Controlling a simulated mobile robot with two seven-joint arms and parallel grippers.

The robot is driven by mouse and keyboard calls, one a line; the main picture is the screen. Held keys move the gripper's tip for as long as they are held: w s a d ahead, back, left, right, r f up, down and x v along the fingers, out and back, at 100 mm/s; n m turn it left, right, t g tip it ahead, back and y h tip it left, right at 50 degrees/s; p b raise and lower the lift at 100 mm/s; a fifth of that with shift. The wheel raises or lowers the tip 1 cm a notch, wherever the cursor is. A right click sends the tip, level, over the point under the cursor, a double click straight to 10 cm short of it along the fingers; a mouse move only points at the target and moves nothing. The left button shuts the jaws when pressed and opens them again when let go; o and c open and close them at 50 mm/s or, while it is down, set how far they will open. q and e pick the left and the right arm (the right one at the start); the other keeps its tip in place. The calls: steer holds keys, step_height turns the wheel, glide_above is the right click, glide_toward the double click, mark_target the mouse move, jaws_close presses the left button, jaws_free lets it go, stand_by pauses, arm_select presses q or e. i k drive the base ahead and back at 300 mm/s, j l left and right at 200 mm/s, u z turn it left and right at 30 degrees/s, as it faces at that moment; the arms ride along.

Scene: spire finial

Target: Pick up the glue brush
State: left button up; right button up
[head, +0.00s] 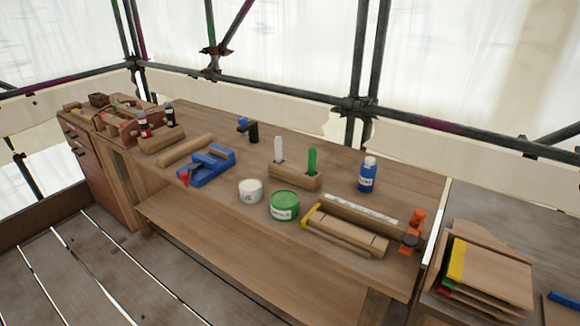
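No glue brush can be made out with certainty. A wooden block (296,180) in the middle of the workbench holds two upright things, one white (278,149) and one green (312,160); they may be handles, but I cannot tell. A white pot (250,191) with dark lettering stands in front of the block, with a green tin (284,206) to its right. Neither of my grippers is in view.
The wooden workbench (215,225) also carries a blue vise-like tool (208,166), a blue bottle (367,176), a wooden clamped piece (345,232) and orange-and-black items (411,237). Scaffold poles (362,60) stand behind. Boards lie on a side table (432,306) at right.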

mark_target(278, 140)
steer(key=i+j+z, duration=0.1)
steer(key=i+j, duration=0.15)
steer(key=i+j+z, duration=0.1)
steer(key=i+j, duration=0.15)
steer(key=i+j+z, duration=0.1)
steer(key=j, duration=0.35)
steer(key=i+j+z, duration=0.1)
steer(key=i+j, duration=0.2)
steer(key=i+j+z, duration=0.1)
steer(key=j, duration=0.35)
steer(key=i+j, duration=0.3)
steer(key=i+j+z, duration=0.15)
steer(key=j, duration=0.3)
